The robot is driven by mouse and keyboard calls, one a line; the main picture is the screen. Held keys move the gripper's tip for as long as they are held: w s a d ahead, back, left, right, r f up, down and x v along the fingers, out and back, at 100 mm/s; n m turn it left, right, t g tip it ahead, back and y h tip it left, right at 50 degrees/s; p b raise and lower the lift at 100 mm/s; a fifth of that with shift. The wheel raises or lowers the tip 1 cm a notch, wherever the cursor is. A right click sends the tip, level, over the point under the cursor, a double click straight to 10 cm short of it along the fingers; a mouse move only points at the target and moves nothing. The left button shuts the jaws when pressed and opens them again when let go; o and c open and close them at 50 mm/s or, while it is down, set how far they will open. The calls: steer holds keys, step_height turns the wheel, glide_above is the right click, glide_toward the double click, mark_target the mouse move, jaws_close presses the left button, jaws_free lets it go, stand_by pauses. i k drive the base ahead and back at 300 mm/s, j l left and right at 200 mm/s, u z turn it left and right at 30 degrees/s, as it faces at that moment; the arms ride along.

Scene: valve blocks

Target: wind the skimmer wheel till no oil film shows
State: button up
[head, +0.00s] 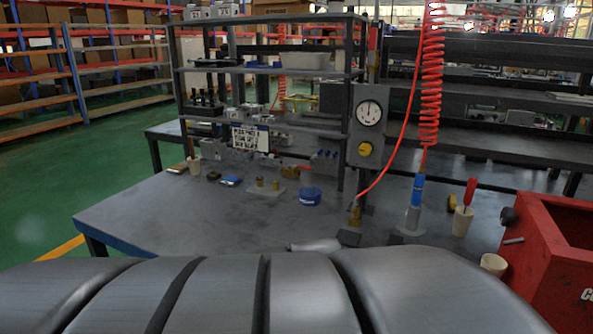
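A red box (545,275) stands at the right edge, cut off by the frame, with partly hidden white lettering low on its front. A black round knob (508,216) and a short grey bar (513,240) show at its left side; I cannot tell whether they belong to a skimmer wheel. The box's opening (577,226) looks dark, and I cannot make out any liquid or oil film inside. My gripper is not in view. A large dark grey ribbed shape, very close, fills the bottom of the head view and hides the table's front.
The grey workbench (140,215) carries a shelf rack (270,70), a gauge panel (366,125) with a yellow knob, a blue round part (309,197) and several small parts. A red coiled hose (431,80) hangs down. A beige cup (494,264) stands beside the box. Green floor lies clear at left.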

mark_target(508, 217)
steer(key=z, duration=2.25)
